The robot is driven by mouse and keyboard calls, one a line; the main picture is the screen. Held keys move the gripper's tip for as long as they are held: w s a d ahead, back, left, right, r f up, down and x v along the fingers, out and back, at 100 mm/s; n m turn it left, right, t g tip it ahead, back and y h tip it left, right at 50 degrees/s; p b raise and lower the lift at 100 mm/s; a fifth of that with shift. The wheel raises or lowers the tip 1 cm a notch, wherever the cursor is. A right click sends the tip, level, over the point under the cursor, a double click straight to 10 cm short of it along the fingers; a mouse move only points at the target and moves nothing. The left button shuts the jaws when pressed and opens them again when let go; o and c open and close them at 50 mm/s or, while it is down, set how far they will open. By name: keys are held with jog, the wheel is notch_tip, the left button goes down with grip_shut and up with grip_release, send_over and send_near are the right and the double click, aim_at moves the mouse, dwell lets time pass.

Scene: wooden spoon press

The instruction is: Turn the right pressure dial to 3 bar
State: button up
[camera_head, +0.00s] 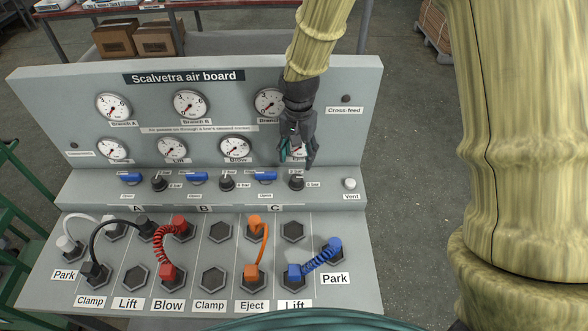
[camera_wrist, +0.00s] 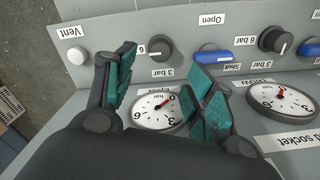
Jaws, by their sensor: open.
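The right pressure dial (camera_head: 296,182) is a small dark knob at the right end of the control row, with a "6 bar" label to its right. My gripper (camera_head: 297,160) hangs just above the dial in the head view, in front of the lower right gauge. Its teal-padded fingers are spread and empty. In the wrist view the fingertips (camera_wrist: 163,72) lie either side of the dial, apparently apart from it.
A blue lever (camera_head: 265,176) is left of the dial and a white Vent button (camera_head: 349,184) right. The lower right gauge (camera_wrist: 155,108) has its red needle near 0. The middle dial (camera_head: 227,183) is farther left. Coloured hoses plug into sockets below, including a blue one (camera_head: 321,260).

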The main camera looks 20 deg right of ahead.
aim_at(297, 177)
jog(key=f, duration=0.2)
jog(key=f+p, duration=0.1)
jog(key=f, duration=0.1)
jog(key=w+f, duration=0.1)
jog(key=f, duration=0.2)
jog(key=shift+p, duration=0.3)
jog(key=shift+s+f, duration=0.1)
jog(key=shift+f, duration=0.1)
jog(key=shift+s+f, duration=0.3)
jog(key=shift+s, duration=0.4)
jog(key=shift+w+f, duration=0.55)
jog(key=shift+f, duration=0.05)
jog(key=shift+s+r, duration=0.25)
jog(key=shift+s, duration=0.05)
jog(key=shift+c, duration=1.2)
jog(key=c, duration=0.8)
